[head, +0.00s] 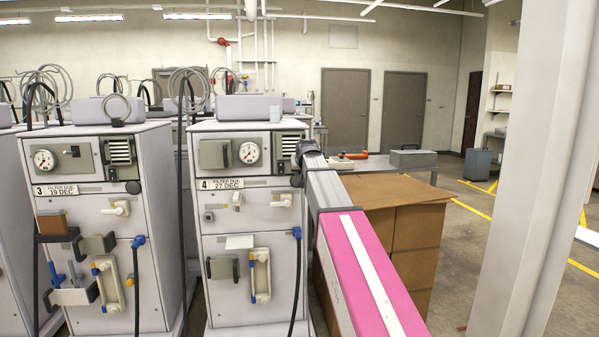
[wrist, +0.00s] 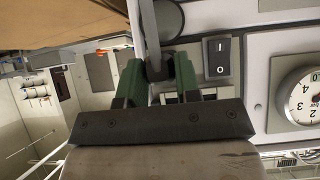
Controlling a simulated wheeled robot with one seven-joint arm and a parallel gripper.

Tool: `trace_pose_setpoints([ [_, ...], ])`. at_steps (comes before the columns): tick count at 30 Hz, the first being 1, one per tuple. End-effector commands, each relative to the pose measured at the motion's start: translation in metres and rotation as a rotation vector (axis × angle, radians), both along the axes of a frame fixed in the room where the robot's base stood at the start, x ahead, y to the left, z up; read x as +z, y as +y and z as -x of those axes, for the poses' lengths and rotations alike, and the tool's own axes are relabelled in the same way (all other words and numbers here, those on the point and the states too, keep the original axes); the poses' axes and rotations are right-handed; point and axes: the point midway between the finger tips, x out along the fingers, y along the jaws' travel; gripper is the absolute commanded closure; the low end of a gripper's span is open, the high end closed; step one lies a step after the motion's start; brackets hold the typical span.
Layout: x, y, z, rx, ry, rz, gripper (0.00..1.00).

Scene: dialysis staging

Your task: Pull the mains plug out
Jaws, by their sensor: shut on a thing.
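The machine labelled 4 (head: 222,220) stands in the middle of the head view, and my arm reaches to the upper right of its front. My gripper (head: 298,158) is at that front's right edge, right of the round gauge (head: 249,152). In the wrist view its green fingers (wrist: 158,76) are shut on a dark thing between their tips, which I take to be the mains plug (wrist: 157,70). The fingers hide most of the plug. I cannot tell whether its pins are in the socket.
A rocker switch (wrist: 217,58) marked I and O sits close right of the fingers in the wrist view. The machine labelled 3 (head: 95,215) stands to the left. Cardboard boxes (head: 415,235) stand right of machine 4, and a pale column (head: 535,170) stands farther right.

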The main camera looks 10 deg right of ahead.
Motion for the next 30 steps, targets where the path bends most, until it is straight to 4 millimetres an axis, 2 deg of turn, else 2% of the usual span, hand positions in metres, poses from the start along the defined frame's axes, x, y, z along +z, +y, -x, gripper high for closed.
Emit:
trace_pose_setpoints([
  [18,0.000,0.000,0.038,0.000,0.000,0.000,1.00],
  [30,0.000,0.000,0.039,0.000,0.000,0.000,1.00],
])
